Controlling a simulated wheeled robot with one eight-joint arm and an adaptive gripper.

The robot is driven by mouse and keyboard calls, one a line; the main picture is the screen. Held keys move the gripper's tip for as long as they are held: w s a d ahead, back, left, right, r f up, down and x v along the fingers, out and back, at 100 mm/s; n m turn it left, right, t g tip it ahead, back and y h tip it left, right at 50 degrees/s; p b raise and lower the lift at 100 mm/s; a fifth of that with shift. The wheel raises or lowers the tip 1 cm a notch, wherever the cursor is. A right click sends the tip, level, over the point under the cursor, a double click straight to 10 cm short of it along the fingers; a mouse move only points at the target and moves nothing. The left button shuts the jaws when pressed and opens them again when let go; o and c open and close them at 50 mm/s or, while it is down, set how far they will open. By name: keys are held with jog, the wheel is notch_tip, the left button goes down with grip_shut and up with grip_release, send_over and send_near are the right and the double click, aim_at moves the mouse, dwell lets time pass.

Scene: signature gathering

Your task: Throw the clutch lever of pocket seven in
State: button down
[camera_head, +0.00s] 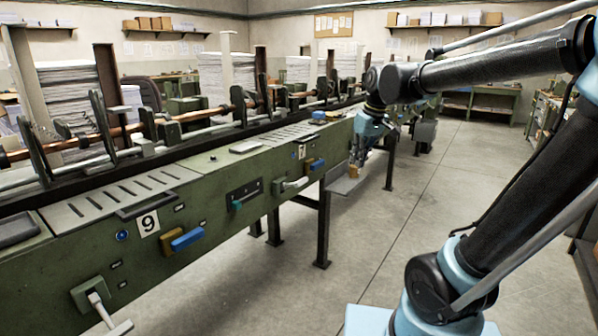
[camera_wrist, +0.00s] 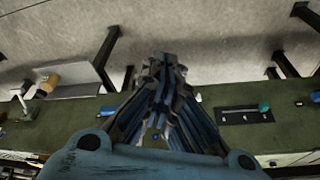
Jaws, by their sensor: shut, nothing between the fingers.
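The pocket marked seven (camera_head: 301,152) is on the green machine front in the middle of the head view. A white lever handle (camera_head: 292,184) sticks out below left of that number. A black slotted plate with a teal-knobbed lever (camera_head: 240,197) is further left. A similar teal-knobbed lever on a black plate (camera_wrist: 263,107) shows at right in the wrist view. Which lever is the clutch of pocket seven I cannot tell. My gripper (camera_head: 357,158) is shut and empty, to the right of the number, near the machine front. Its closed fingers (camera_wrist: 162,65) fill the middle of the wrist view.
Pocket nine (camera_head: 148,222) is at left, with yellow and blue blocks (camera_head: 186,239) beside it and a white handle (camera_head: 100,304) below. A grey tray (camera_head: 345,186) juts out near my gripper. Dark legs support the machine. The aisle floor (camera_head: 440,200) is clear.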

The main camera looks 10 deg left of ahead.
jog(key=w+a+r+n, duration=0.2)
jog(key=a, duration=0.7)
jog(key=w+a+r+n+g+y, duration=0.1)
jog(key=w+a+r+n, duration=0.1)
jog(key=a, duration=0.7)
jog(key=shift+w+a+r+n, duration=0.4)
jog(key=shift+w+r, duration=0.05)
jog(key=shift+r, duration=0.1)
send_over(291, 185)
jog(key=d, duration=0.1)
notch_tip(291, 185, down, 9)
jog(key=shift+w+d+f, duration=0.15)
jog(key=shift+s+d+f, duration=0.1)
jog(key=shift+d+f, duration=0.15)
jog(key=shift+f, duration=0.3)
jog(key=shift+s+d+f, duration=0.1)
jog(key=shift+d+f, duration=0.15)
jog(key=shift+f, duration=0.25)
jog(key=shift+s+d+f, duration=0.1)
jog(key=shift+d+f, duration=0.2)
jog(key=shift+f, duration=0.5)
jog(key=shift+s, duration=0.15)
